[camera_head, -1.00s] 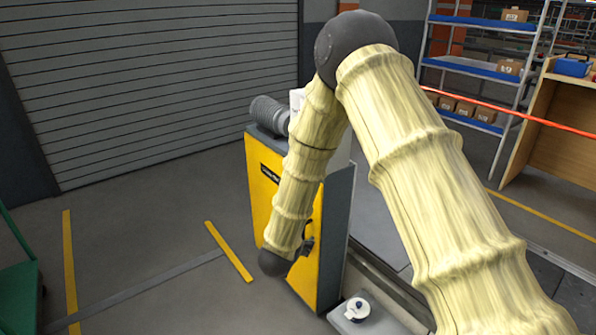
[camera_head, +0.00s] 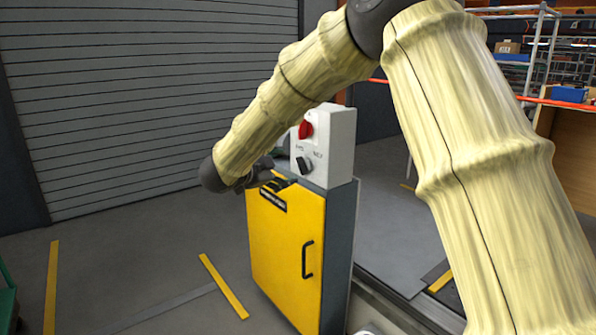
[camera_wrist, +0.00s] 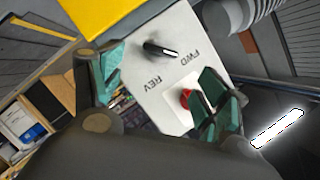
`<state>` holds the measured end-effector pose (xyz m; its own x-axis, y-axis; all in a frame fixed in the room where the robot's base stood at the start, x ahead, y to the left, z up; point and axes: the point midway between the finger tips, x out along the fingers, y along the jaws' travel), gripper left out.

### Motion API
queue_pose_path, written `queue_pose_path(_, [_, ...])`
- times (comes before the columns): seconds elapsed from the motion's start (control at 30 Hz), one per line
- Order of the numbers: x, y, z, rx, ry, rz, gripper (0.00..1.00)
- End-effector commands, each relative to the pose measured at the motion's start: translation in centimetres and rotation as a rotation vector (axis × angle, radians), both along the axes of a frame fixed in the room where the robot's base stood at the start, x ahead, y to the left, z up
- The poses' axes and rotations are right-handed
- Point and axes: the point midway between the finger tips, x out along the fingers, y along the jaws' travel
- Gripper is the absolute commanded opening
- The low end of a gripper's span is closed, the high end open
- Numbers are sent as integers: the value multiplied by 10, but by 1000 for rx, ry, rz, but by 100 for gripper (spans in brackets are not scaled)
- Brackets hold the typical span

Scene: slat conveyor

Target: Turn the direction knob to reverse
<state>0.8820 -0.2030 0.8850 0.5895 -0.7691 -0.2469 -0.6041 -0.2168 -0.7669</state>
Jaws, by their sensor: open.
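The direction knob (camera_head: 303,165) is a black lever-like knob on the front of a white control box (camera_head: 341,140), between its FWD and REV labels. In the wrist view the knob (camera_wrist: 160,49) has a pale tip pointing toward the FWD side. A red knob (camera_head: 306,130) sits above it; this red part (camera_wrist: 187,98) also shows in the wrist view. My gripper (camera_head: 268,172) is left of the box, partly hidden by my arm. In the wrist view its teal fingers (camera_wrist: 160,88) are apart, with the panel showing between them and nothing held.
The box stands on a yellow cabinet (camera_head: 285,255) with a black handle (camera_head: 307,259). A grey ribbed motor (camera_wrist: 215,17) shows beside the box in the wrist view. Shelves and a wooden bench (camera_head: 570,150) stand at the right. The floor left of the cabinet is open.

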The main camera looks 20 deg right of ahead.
Motion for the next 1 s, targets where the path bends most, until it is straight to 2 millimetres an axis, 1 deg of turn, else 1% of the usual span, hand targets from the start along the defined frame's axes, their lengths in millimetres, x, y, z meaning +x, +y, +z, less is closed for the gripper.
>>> queue_pose_path(0.03, [5,-7,-4,0,-1,-1,75])
queue_pose_path(0.2, [21,-29,-11,-1,0,-1,75])
queue_pose_path(0.4, [39,-50,-18,-1,0,1,75])
queue_pose_path(0.5, [44,-58,-20,-1,1,0,75])
queue_pose_path(0.7, [51,-66,-21,-1,0,2,75])
queue_pose_path(0.97, [51,-66,-21,-2,1,2,75])
queue_pose_path(1.0, [51,-66,-21,-2,1,2,71])
